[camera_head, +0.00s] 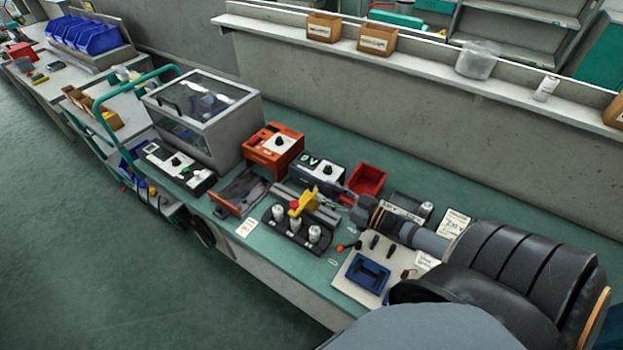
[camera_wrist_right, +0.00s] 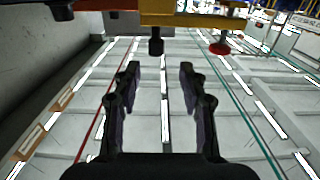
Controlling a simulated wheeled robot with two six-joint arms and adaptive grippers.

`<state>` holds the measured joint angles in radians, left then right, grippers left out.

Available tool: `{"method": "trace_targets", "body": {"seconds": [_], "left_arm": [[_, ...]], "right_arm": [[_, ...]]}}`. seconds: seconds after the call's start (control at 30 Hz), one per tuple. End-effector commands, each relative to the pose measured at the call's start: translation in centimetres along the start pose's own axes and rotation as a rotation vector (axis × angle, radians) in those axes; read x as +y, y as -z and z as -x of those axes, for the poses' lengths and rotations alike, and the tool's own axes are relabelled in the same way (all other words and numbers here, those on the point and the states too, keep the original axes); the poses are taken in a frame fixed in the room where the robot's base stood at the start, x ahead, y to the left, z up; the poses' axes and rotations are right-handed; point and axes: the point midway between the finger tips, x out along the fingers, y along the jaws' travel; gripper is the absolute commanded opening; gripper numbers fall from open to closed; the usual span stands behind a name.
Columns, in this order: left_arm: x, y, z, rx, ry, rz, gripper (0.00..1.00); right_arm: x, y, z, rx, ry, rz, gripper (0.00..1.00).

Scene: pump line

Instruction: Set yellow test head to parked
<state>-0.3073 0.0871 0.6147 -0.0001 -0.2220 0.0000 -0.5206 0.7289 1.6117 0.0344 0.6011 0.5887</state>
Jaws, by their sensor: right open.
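The yellow test head (camera_head: 304,202) stands over the black fixture (camera_head: 296,234) on the bench, with a red part at its left end. In the right wrist view a yellow bar (camera_wrist_right: 190,20) crosses the top, with a black stub and a red knob (camera_wrist_right: 220,48) hanging below it. My right gripper (camera_head: 334,190) comes in from the right, just beside the test head. In the right wrist view its two fingers (camera_wrist_right: 159,75) are apart with nothing between them. I cannot tell whether they touch the head. My left gripper is not in view.
A clear-lidded enclosure (camera_head: 202,113) stands left. A blue tray (camera_head: 368,275) lies front right.

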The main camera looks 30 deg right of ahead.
Motion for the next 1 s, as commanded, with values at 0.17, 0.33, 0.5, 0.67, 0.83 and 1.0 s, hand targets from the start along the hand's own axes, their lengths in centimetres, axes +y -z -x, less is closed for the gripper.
{"method": "trace_targets", "body": {"seconds": [0.17, 0.33, 0.5, 0.67, 0.83, 1.0], "left_arm": [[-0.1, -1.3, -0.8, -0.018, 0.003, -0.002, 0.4], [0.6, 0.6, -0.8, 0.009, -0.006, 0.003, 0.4], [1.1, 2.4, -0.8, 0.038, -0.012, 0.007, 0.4], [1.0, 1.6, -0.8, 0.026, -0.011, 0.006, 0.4], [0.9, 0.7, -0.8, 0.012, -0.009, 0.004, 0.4], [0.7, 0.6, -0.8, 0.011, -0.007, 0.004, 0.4]], "right_arm": [[0.1, 0.0, -3.5, 0.007, -0.003, 0.0, 0.42], [0.1, 0.1, -5.7, 0.003, -0.003, 0.0, 0.42], [0.1, 0.0, -6.5, 0.001, -0.002, 0.0, 0.42], [0.1, 0.0, -6.5, 0.0, -0.001, 0.001, 0.42], [0.1, 0.0, -6.5, 0.0, -0.001, 0.0, 0.25], [0.0, 0.0, -6.5, 0.0, -0.001, 0.0, 0.02]]}}
